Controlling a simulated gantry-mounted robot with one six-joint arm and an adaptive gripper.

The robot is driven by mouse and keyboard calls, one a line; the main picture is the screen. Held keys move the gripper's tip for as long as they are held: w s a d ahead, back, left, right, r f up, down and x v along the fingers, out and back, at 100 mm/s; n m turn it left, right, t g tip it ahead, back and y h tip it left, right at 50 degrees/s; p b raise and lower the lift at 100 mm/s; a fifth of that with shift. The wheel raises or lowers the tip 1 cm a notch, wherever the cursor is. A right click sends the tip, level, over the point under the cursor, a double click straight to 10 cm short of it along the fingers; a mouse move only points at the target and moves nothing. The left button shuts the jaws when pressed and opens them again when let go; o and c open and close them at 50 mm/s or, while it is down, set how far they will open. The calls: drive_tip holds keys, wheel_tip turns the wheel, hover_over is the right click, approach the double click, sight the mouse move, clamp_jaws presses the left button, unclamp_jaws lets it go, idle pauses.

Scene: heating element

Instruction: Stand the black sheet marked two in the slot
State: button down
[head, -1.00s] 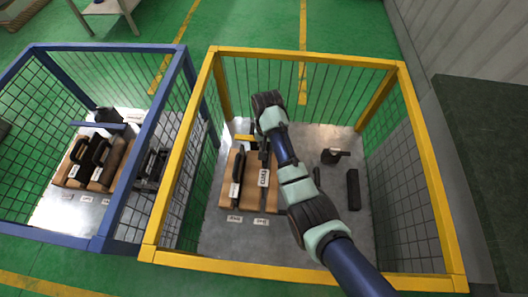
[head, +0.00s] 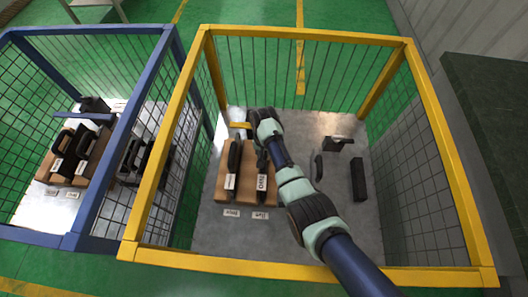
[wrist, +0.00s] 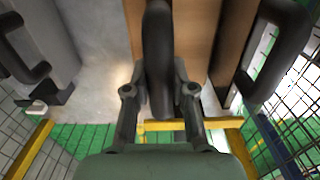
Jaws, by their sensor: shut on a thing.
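The black sheet marked two (head: 262,184) stands upright at the right part of a brown block (head: 248,188) in the yellow-framed cage. Its white label faces the front, about level with the label on the neighbouring sheet. My gripper (head: 263,154) is above it at its far end. In the wrist view my gripper (wrist: 160,92) is shut on the sheet's black handle (wrist: 158,45). The sheet looks sunk into the block's right slot, but its lower edge and the slot's inside are hidden.
Another labelled black sheet (head: 234,165) stands in the block's left slot. Two small floor labels lie before the block. A black bar (head: 358,180) and a dark handled piece (head: 338,143) lie to the right. Yellow cage rails (head: 300,272) surround the area. A blue cage (head: 85,240) is on the left.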

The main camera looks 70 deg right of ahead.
drive_tip(key=shift+f, duration=0.85)
drive_tip(key=shift+r, duration=0.1)
drive_tip(key=shift+d, duration=0.1)
drive_tip(key=c, duration=1.4)
unclamp_jaws()
drive_tip(key=shift+f, duration=0.2)
drive_tip(key=o, duration=0.4)
wheel_tip(320, 180, up, 12)
drive_tip(key=p, duration=0.6)
drive_tip(key=shift+r, duration=0.15)
